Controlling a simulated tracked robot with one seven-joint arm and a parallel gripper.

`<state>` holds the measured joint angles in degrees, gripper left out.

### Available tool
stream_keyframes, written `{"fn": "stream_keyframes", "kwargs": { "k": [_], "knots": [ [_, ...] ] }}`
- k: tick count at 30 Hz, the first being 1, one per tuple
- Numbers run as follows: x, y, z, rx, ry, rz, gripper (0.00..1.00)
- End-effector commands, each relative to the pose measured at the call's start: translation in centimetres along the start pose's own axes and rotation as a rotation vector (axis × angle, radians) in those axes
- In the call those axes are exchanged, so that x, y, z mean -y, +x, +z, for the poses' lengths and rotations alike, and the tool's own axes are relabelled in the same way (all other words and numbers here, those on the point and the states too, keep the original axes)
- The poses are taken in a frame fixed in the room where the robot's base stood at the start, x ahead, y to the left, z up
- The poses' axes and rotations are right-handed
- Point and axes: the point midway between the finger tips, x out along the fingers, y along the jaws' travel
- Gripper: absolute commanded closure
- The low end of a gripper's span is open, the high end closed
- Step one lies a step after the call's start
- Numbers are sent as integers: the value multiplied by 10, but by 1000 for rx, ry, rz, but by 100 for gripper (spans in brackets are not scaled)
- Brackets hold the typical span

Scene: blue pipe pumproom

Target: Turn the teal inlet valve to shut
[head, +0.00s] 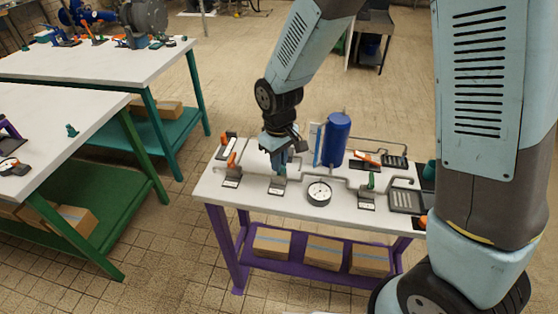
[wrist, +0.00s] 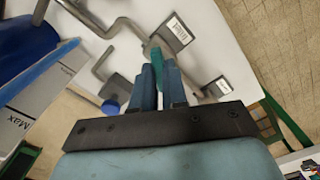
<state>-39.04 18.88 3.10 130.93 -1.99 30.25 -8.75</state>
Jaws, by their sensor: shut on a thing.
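The teal inlet valve's handle (wrist: 157,58) stands between the two blue fingers of my gripper (wrist: 160,72) in the wrist view. My gripper is shut on this handle. In the head view my gripper (head: 279,168) reaches down onto the valve in the front row of the white bench, between an orange-handled valve and the round gauge. The valve's grey base plate (head: 278,185) shows below the fingers. The handle itself is mostly hidden there, so I cannot tell its exact angle.
The orange-handled valve (head: 231,165) is close on the left, the gauge (head: 319,193) on the right. A green-handled valve (head: 371,181) stands farther right. A blue tank (head: 336,140) and grey pipes stand behind. Another white-topped bench (head: 50,120) is at the left.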

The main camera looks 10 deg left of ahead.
Motion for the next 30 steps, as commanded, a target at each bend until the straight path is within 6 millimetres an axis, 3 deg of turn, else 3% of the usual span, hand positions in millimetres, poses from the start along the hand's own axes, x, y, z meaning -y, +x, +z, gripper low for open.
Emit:
{"fn": "stream_keyframes", "kwargs": {
  "k": [30],
  "knots": [
    [-1, -1, -1, -3, 891, 0, 100]
  ]
}}
